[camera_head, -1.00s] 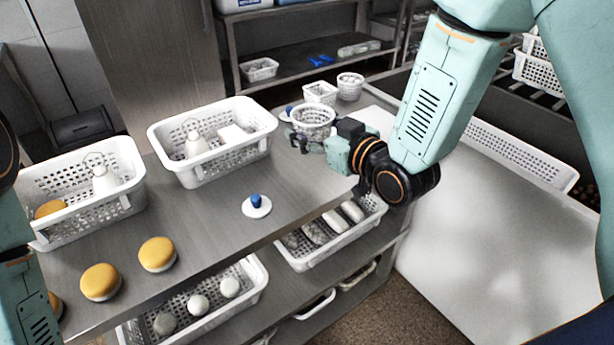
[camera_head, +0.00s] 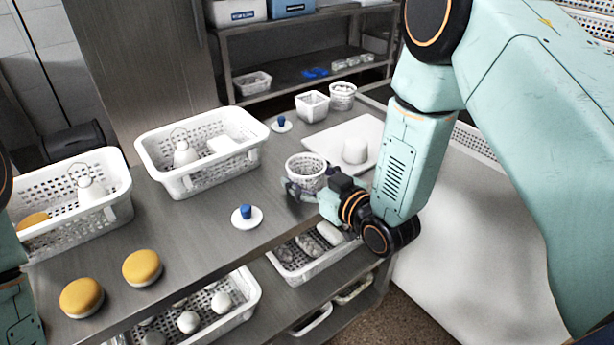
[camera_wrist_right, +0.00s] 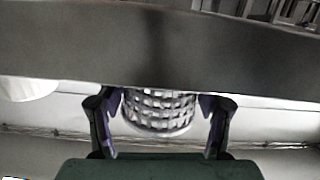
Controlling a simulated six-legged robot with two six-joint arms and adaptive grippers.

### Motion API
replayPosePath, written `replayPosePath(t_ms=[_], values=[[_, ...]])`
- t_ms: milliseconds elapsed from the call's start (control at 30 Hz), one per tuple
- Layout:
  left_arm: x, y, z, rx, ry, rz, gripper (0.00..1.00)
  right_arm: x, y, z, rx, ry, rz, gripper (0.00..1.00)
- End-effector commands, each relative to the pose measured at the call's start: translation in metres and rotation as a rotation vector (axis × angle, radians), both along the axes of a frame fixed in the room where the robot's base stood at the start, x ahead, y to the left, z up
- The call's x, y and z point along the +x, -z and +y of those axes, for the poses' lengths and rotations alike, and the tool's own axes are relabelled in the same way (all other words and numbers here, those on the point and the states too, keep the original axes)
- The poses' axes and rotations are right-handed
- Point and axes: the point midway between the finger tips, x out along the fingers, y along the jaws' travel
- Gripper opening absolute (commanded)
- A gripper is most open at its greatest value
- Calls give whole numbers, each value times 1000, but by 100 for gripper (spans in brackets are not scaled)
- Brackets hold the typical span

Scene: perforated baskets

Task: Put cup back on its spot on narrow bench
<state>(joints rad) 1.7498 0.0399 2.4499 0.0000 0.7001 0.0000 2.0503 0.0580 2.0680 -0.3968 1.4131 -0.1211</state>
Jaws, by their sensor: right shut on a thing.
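The cup (camera_head: 306,168) is a small round white perforated basket, upright over the right part of the narrow grey bench (camera_head: 205,215). My right gripper (camera_head: 304,188) is shut on it from the near side. In the right wrist view the cup (camera_wrist_right: 160,112) sits between the two fingers (camera_wrist_right: 160,122). I cannot tell whether its base touches the bench. A white disc with a blue knob (camera_head: 247,216) lies on the bench left of the cup. My left gripper is out of view; only part of that arm shows at the left edge.
A white board (camera_head: 325,143) with a white cylinder (camera_head: 355,151) lies behind the cup to the right. Small white containers (camera_head: 312,106) and another blue-knobbed disc (camera_head: 281,125) stand farther back. A large white basket (camera_head: 200,170) and yellow round pieces (camera_head: 142,267) are on the left.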

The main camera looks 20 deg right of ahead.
Motion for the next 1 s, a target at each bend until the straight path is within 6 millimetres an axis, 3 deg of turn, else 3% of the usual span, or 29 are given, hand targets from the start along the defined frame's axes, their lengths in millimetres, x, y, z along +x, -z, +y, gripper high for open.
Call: replayPosePath(t_ms=[167, 200, 400, 467, 867, 1000], values=[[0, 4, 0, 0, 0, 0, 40, 0, 5, 0, 0, -1, 0, 8], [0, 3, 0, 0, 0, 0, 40, 0, 5, 0, 0, -1, 0, 69], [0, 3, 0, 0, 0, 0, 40, 0, 4, 0, 0, -1, 0, 86], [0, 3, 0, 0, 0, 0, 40, 0, 4, 0, 0, -1, 0, 90], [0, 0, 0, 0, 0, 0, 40, 0, 0, 0, 0, 0, 0, 90], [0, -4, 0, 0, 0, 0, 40, -17, -4, -8, 3, 3, 5, 90]])
